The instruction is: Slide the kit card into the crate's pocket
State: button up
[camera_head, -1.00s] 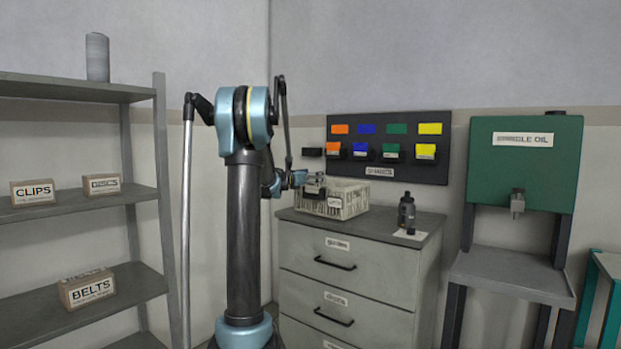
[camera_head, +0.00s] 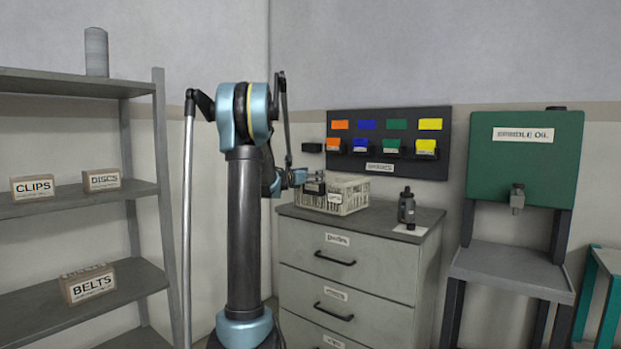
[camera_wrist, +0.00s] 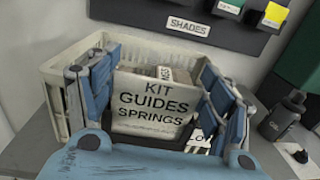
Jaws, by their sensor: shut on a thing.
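The kit card (camera_wrist: 150,108) is a pale card reading KIT GUIDES SPRINGS. My gripper (camera_wrist: 160,82) is shut on it, with a blue finger on each side. The card stands roughly upright in the wrist view, in front of the crate (camera_wrist: 52,70), a cream slatted basket. In the head view my gripper (camera_head: 314,187) is at the left front of the crate (camera_head: 357,196), on the cabinet's top. A white label with dark letters shows partly below the card; the pocket is mostly hidden. I cannot tell whether the card's lower edge is inside it.
Packages (camera_wrist: 166,73) lie inside the crate. A dark bottle (camera_head: 406,208) stands on the cabinet (camera_head: 335,262) right of the crate. The shade board (camera_head: 388,144) hangs behind. The cabinet top between crate and bottle is clear.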

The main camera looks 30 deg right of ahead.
jog(key=shift+f, duration=0.35)
dwell(0.3)
jog(key=o, duration=1)
jog(key=shift+c, duration=0.2)
